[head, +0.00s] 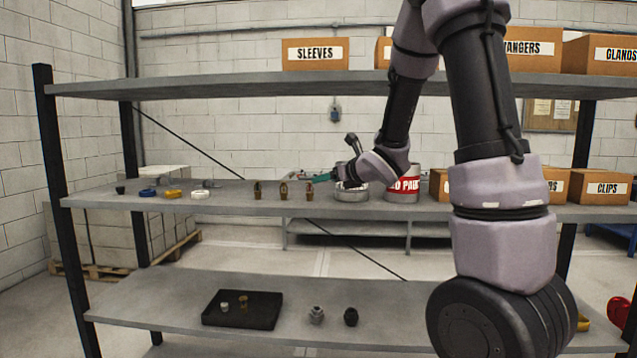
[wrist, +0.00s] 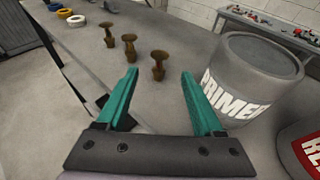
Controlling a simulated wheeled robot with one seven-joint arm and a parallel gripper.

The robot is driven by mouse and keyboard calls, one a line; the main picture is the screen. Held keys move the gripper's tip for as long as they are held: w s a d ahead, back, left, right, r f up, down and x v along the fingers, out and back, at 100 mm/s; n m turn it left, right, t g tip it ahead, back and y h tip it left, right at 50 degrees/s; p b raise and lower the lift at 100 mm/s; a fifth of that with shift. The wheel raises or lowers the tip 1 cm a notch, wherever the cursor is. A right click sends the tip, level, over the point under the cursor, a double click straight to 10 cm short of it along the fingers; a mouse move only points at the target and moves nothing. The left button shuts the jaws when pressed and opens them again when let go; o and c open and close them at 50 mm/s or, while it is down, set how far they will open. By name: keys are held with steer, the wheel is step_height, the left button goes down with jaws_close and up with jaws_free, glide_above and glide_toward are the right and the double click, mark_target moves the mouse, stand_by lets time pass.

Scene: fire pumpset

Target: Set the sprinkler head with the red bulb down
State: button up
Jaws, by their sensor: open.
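Three small brass sprinkler heads stand upright in a row on the middle shelf: left (head: 257,191), middle (head: 283,191) and right (head: 309,191). They also show in the wrist view, where the nearest sprinkler head (wrist: 159,66) appears between and beyond my fingertips, with the others (wrist: 129,48) (wrist: 108,36) further left. Their bulb colours are too small to tell. My gripper (head: 322,177), with teal fingers, is just right of the row. In the wrist view my gripper (wrist: 159,75) is open and holds nothing.
A PRIMER can (wrist: 248,75) and a red-labelled paint can (head: 403,185) stand right of my gripper. Coloured rings (head: 173,194) lie left. A black tray (head: 215,319) with small parts and two fittings (head: 316,315) (head: 351,317) are on the lower shelf.

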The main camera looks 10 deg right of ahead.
steer(key=shift+v, duration=0.85)
steer(key=s+d+r+m+g+h, duration=0.1)
steer(key=s+d+r+m+h, duration=0.3)
steer(key=m, duration=0.8)
steer(key=s+d+r+m+g+h, duration=0.15)
steer(key=s+d+m, duration=0.35)
steer(key=m, duration=0.7)
steer(key=s+a+m+g+y, duration=0.1)
steer(key=s+a+m+g, duration=0.1)
steer(key=s+m, duration=0.8)
steer(key=s+a+r+m+g+y, duration=0.1)
steer(key=s+a+m, duration=0.4)
steer(key=s+m, duration=0.5)
steer(key=shift+s+m+g, duration=0.3)
steer(key=shift+s+g, duration=0.05)
steer(key=shift+g, duration=0.1)
